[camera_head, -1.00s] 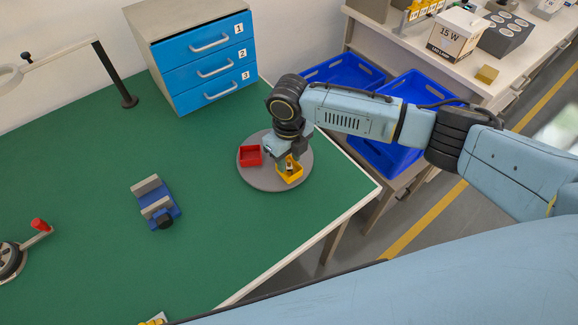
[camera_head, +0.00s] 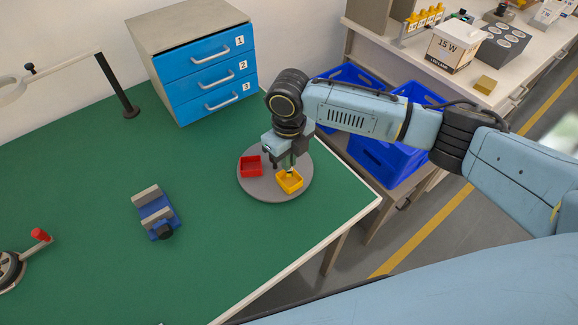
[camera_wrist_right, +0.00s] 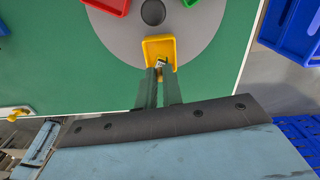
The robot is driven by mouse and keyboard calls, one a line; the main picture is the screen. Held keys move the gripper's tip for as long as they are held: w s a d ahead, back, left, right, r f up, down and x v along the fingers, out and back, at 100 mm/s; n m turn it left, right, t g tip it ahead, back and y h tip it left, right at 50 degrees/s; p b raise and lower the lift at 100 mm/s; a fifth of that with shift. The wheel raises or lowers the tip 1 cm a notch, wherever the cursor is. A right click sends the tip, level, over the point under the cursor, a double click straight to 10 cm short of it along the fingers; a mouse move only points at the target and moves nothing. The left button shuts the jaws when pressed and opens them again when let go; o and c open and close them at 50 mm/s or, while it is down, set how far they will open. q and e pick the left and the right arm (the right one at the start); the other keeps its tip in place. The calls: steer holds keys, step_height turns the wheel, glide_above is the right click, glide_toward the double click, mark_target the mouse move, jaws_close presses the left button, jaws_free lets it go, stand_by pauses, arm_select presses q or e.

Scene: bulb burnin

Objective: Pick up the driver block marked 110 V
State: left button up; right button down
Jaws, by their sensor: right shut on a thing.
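My right gripper (camera_head: 288,163) is over the yellow tray (camera_head: 290,187) on the round grey turntable (camera_head: 262,190). In the right wrist view its two fingers (camera_wrist_right: 161,72) are close together on a small pale metallic block (camera_wrist_right: 161,63), seen against the yellow tray (camera_wrist_right: 154,43). No 110 V marking can be read on the block. Fingers and wrist hide most of it in the head view. My left gripper is not in view.
A red tray (camera_head: 250,167) sits beside the yellow one on the turntable. A blue vise (camera_head: 156,212) stands on the green table (camera_head: 110,250). A blue drawer cabinet (camera_head: 205,75) is behind. Blue crates (camera_head: 385,155) stand beyond the table's right edge.

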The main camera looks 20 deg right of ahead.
step_height(320, 180, up, 6)
steer(key=shift+f, duration=0.1)
steer(key=shift+r+p, duration=0.7)
step_height(320, 180, up, 4)
steer(key=p, duration=0.4)
steer(key=shift+f, duration=0.25)
